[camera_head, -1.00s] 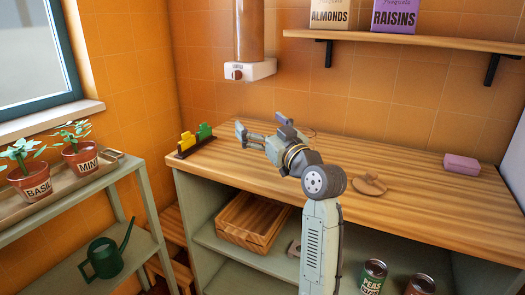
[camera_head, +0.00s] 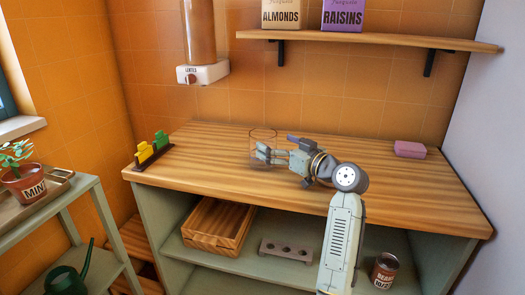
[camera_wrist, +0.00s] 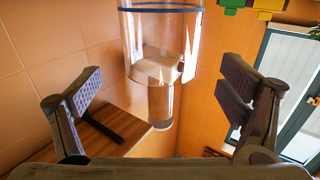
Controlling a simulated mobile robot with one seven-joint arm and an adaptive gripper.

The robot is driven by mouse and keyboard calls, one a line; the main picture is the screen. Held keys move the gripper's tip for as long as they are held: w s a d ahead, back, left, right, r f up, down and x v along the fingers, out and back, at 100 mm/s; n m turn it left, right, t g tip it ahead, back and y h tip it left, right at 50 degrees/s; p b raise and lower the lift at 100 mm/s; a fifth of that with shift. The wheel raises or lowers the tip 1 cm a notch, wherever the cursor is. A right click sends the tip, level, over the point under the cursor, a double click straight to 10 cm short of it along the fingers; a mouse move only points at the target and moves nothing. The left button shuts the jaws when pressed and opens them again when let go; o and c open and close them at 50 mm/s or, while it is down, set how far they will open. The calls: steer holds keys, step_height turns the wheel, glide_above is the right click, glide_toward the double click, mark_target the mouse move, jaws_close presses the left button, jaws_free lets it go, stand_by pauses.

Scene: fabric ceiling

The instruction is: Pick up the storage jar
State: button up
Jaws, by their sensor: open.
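The storage jar is a clear glass cylinder (camera_head: 265,137) standing on the wooden counter, near its back edge. In the wrist view, which looks upside down, the glass jar (camera_wrist: 165,40) with a blue band fills the top middle. My gripper (camera_head: 264,153) points left across the counter, its fingers overlapping the jar's lower part in the head view. In the wrist view my gripper (camera_wrist: 162,80) is open and empty, one finger to each side of the jar's line, with gaps visible. The exact distance to the jar is hard to tell.
A lentils dispenser (camera_head: 203,73) hangs on the wall. Yellow and green clips (camera_head: 153,150) stand at the counter's left end. A shelf (camera_head: 350,40) holds almonds and raisins boxes. The counter's front left is bare.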

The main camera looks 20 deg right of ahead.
mark_target(255, 133)
steer(key=p+x, duration=0.1)
steer(key=x, duration=0.4)
steer(key=shift+w+a+p, duration=0.15)
steer(key=shift+p, duration=0.2)
steer(key=shift+c, duration=0.2)
steer(key=c, duration=1.8)
steer(key=shift+c, duration=0.3)
